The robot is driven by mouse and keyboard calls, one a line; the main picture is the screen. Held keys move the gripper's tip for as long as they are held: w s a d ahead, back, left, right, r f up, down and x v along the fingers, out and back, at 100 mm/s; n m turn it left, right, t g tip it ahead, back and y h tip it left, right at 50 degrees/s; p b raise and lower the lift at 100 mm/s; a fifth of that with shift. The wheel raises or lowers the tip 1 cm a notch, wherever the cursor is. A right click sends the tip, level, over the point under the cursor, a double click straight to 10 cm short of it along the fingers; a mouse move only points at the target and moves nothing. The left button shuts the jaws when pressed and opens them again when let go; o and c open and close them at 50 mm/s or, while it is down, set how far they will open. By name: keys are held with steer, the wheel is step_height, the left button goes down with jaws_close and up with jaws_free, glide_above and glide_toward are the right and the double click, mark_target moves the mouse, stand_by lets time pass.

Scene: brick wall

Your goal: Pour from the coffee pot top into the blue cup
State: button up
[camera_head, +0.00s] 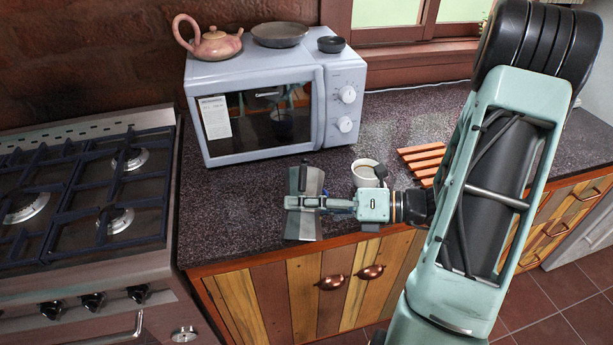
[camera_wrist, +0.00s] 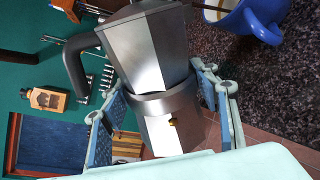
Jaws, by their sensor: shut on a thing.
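The coffee pot (camera_head: 308,222) is a faceted metal moka pot with a dark handle. My gripper (camera_head: 302,202) is shut around its waist and holds it over the counter's front edge. In the wrist view the pot (camera_wrist: 150,55) stands between both fingers of my gripper (camera_wrist: 158,107), its handle on the left. The blue cup (camera_wrist: 262,22) is partly cut off at the top right there, with brown inside. In the head view a cup (camera_head: 364,180) looks pale, with brown contents. It stands on the counter behind my wrist, which hides part of it, to the right of the pot.
A microwave (camera_head: 250,145) stands behind, with a pink teapot (camera_head: 214,43), a dark plate (camera_head: 280,34) and a small bowl (camera_head: 331,44) on top. A gas stove (camera_head: 80,205) is at left. A slatted wooden trivet (camera_head: 422,158) lies right of the cup. The counter (camera_head: 235,205) is clear left of the pot.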

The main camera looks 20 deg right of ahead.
steer(key=shift+w+r+m+g+p, duration=0.1)
steer(key=shift+r+m+g+p, duration=0.2)
steer(key=shift+r+m+p, duration=0.55)
stand_by(0.5)
steer(key=shift+w+r+m+p, duration=0.15)
steer(key=shift+r+m+p, duration=0.4)
steer(key=shift+p, duration=1.75)
steer(key=shift+w+d+f+m+g+p, duration=0.1)
steer(key=shift+w+d+m+g+p, duration=0.1)
steer(key=shift+w+m+p, duration=0.3)
steer(key=shift+w+d+f+m+g+p, duration=0.1)
steer(key=shift+w+d+m+g+p, duration=0.1)
steer(key=shift+w+p, duration=0.45)
steer(key=shift+s+r+p, duration=0.1)
steer(key=shift+r+p, duration=0.15)
steer(key=shift+p, duration=0.55)
